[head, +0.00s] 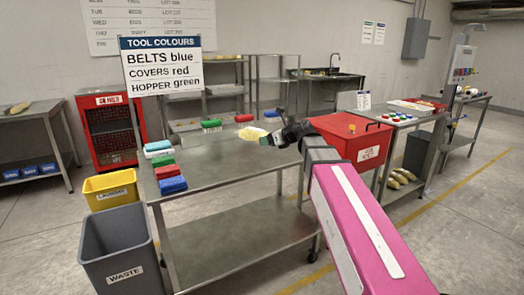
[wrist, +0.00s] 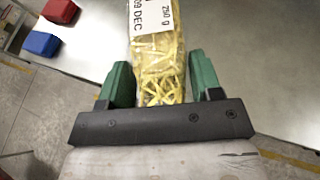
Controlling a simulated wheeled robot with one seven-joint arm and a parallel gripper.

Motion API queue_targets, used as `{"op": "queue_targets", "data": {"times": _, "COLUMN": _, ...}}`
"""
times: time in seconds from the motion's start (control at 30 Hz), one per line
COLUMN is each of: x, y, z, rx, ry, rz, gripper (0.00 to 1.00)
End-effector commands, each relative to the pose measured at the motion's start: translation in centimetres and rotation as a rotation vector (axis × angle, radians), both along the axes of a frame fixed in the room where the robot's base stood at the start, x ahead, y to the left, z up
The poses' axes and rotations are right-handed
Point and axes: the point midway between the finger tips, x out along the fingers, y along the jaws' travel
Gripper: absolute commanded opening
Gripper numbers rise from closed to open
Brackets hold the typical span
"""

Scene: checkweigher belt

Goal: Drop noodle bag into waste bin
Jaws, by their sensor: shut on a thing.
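The noodle bag (wrist: 158,62) is clear with yellow noodles and a white label reading "250 g" and "09 DEC". My gripper (wrist: 160,85) has green fingers, one on each side of the bag, and is shut on it. In the head view the bag (head: 252,133) shows pale yellow at the end of my gripper (head: 268,139), over the back right part of the steel table. The grey waste bin (head: 122,245), marked "WASTE", stands on the floor at the front left of the table. Its inside bottom is hidden.
A yellow bin (head: 110,188) stands behind the waste bin. Blue, red, green and white blocks (head: 170,170) lie along the steel table's (head: 235,165) left edge. The middle of the tabletop is clear.

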Motion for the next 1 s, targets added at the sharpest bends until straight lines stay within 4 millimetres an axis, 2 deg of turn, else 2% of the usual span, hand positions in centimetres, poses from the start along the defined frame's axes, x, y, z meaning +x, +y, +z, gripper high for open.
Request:
{"op": "queue_targets", "data": {"times": 0.4, "x": 7.7, "y": -2.2, "z": -4.5, "rx": 0.001, "ry": 0.002, "rz": -0.001, "gripper": 0.28}}
{"op": "queue_targets", "data": {"times": 0.53, "x": 9.7, "y": -2.8, "z": -5.8, "rx": 0.002, "ry": 0.001, "rz": -0.001, "gripper": 0.28}}
{"op": "queue_targets", "data": {"times": 0.7, "x": 10.9, "y": -3.3, "z": -6.7, "rx": 0.001, "ry": 0.000, "rz": 0.000, "gripper": 0.28}}
{"op": "queue_targets", "data": {"times": 0.87, "x": 10.9, "y": -3.3, "z": -7.4, "rx": 0.002, "ry": 0.001, "rz": 0.001, "gripper": 0.28}}
{"op": "queue_targets", "data": {"times": 1.0, "x": 10.8, "y": -3.3, "z": -9.1, "rx": 0.001, "ry": 0.002, "rz": 0.000, "gripper": 0.28}}
